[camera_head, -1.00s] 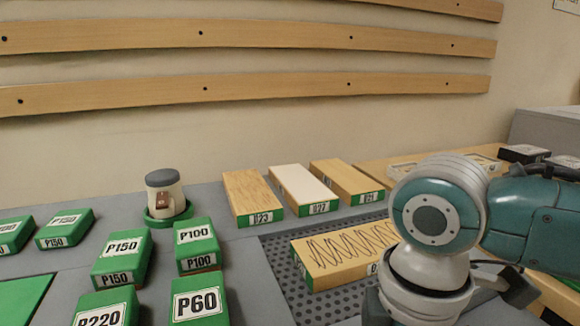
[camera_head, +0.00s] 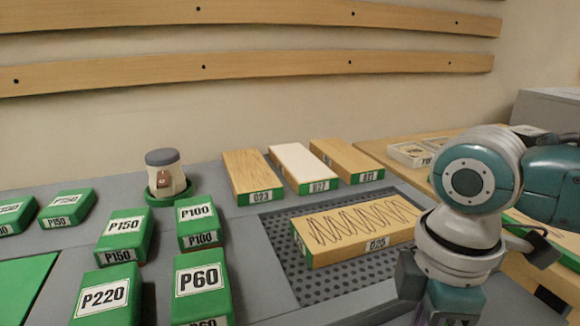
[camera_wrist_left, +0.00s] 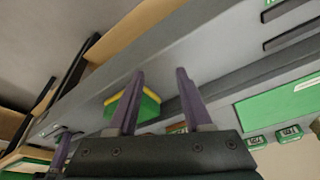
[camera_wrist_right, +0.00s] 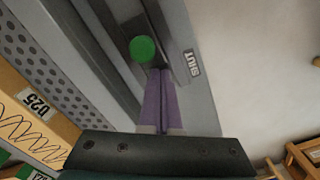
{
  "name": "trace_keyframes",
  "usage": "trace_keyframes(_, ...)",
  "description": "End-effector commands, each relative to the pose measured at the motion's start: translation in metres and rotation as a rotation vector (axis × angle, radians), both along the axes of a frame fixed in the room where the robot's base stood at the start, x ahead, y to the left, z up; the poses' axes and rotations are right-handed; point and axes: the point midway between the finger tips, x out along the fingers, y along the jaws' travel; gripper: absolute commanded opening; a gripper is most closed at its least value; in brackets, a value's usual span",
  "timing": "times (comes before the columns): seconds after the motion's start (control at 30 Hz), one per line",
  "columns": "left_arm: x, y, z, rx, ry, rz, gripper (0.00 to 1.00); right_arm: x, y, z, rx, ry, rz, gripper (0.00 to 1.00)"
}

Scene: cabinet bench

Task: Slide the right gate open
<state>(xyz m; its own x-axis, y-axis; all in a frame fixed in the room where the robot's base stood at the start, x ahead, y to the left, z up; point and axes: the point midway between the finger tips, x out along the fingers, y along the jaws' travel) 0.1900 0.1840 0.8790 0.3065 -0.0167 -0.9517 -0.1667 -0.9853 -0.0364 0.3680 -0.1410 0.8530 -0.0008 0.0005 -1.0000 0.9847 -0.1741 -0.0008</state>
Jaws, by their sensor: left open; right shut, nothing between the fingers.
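A green round knob (camera_wrist_right: 143,49) sits by a dark slot in the grey bench front in the right wrist view. A "SHUT" label (camera_wrist_right: 192,63) is on the grey face to its right. My right gripper (camera_wrist_right: 160,72) is shut and empty, its purple fingertips just below and right of the knob; I cannot tell whether they touch it. The head view shows my right arm at the right, with its fingertips out of frame. My left gripper (camera_wrist_left: 160,72) is open and empty in the left wrist view, with a green and yellow block (camera_wrist_left: 135,106) beyond its fingers. The gate panel is not clearly distinguishable.
A perforated mat (camera_head: 300,278) holds a wooden block marked D25 (camera_head: 357,228). Several wooden blocks stand behind it. Green blocks, including P60 (camera_head: 200,282), and a small jar (camera_head: 165,173) stand at the left.

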Motion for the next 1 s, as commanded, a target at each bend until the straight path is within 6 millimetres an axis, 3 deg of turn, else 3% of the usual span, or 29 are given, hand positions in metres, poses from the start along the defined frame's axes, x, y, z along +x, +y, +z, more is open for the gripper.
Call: trace_keyframes(1.0,0.000,-0.001,-0.003,-0.005,0.000,0.004,0.50,0.014,-0.039,0.000,-0.002,-0.001,-0.002,0.00)
